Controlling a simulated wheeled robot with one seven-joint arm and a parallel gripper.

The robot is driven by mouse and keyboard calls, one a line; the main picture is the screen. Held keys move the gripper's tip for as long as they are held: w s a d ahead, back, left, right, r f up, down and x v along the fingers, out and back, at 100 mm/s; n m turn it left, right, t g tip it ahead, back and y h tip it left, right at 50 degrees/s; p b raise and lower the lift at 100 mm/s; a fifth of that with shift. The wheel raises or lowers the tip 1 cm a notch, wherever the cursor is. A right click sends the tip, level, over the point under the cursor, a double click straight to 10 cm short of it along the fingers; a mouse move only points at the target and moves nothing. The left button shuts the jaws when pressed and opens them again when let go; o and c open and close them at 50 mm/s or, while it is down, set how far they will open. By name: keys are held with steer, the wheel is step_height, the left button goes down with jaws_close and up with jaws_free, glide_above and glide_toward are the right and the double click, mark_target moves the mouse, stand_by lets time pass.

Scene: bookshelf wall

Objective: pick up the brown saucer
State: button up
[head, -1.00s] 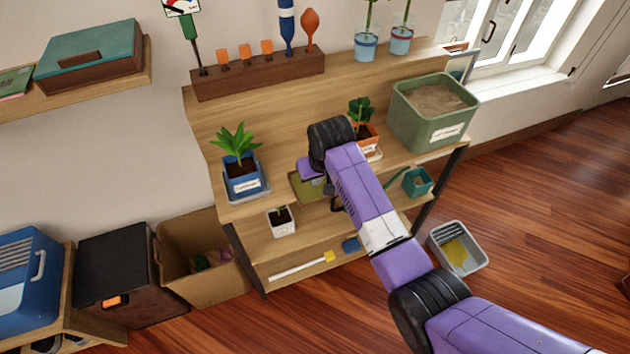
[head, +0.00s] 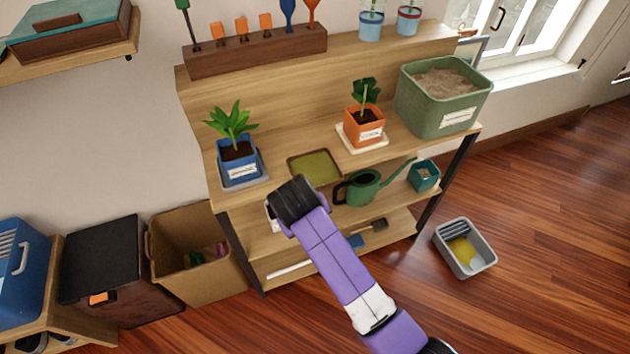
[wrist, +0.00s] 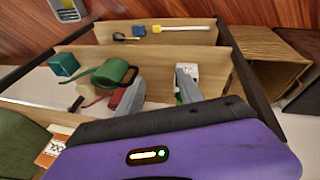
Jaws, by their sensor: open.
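A shallow square dish (head: 315,168) with a brown rim and olive-green inside lies on the bench top near its front edge. It is the most saucer-like brown thing in the head view. My gripper (head: 292,203) is in front of the bench, below and left of this dish and apart from it. In the wrist view my two grey fingers (wrist: 160,88) are spread with nothing between them. A dark red-brown piece (wrist: 122,99) shows beside the left finger, partly hidden; I cannot tell whether it is the saucer.
A blue pot (head: 238,160) and an orange pot (head: 364,126) stand on the bench top. A green watering can (head: 362,188), teal pot (head: 424,175) and white pot (wrist: 187,70) are lower. A green bin (head: 440,100) stands at right.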

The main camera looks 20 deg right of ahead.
step_height(320, 180, down, 6)
steer(key=s+n+t+h+b, duration=0.2)
steer(key=h+b, duration=0.1)
steer(key=w+a+r+n+t+h+b, duration=0.1)
steer(key=a+r+n+t+h+b, duration=0.15)
steer(key=r+n+t, duration=0.75)
steer(key=shift+m+t+y, duration=0.3)
steer(key=shift+t+y, duration=0.15)
steer(key=shift+t, duration=0.05)
steer(key=shift+x, duration=3.85)
steer(key=shift+a, duration=0.15)
jaws_close()
